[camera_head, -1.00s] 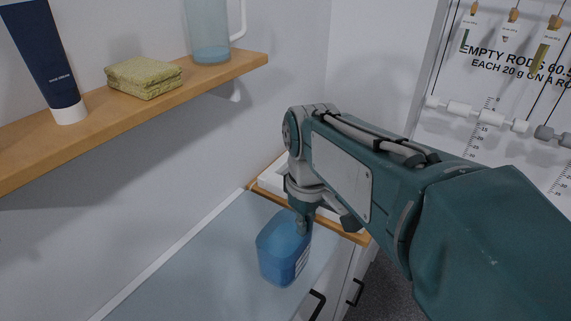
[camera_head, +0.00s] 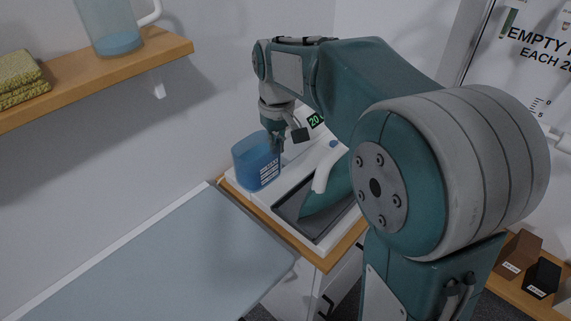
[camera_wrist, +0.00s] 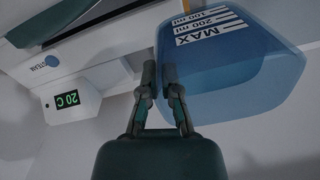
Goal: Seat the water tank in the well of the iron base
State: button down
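The water tank (camera_head: 254,163) is a translucent blue open cup with a white label. My gripper (camera_head: 277,146) is shut on its rim wall on the right side. In the wrist view, the fingers (camera_wrist: 162,74) straddle the edge of the tank (camera_wrist: 225,75), which bears MAX and ml marks. The iron base (camera_head: 258,202) is white, with a dark tray holding a teal iron (camera_head: 338,200). The tank is upright over the base's back-left end. I cannot tell whether it touches the base, and the well is not visible.
A green "20 C" display (camera_head: 315,120) stands behind the iron. A wooden board (camera_head: 312,254) lies under the base. The grey counter (camera_head: 175,265) to the left is clear.

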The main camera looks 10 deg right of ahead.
jog(key=w+d+f, duration=0.1)
jog(key=w+f, duration=0.3)
jog(key=w+d+f, duration=0.1)
jog(key=w+f, duration=0.3)
jog(key=w, duration=0.1)
jog(key=w+d+f, duration=0.2)
jog(key=w+f, duration=0.2)
jog(key=f, duration=0.1)
jog(key=shift+w+d, duration=0.1)
jog(key=shift+w, duration=0.05)
jog(key=shift+a, duration=0.3)
jog(key=c, duration=1.3)
grip_release()
jog(key=shift+f, duration=0.15)
jog(key=o, duration=0.5)
jog(key=shift+d, duration=0.1)
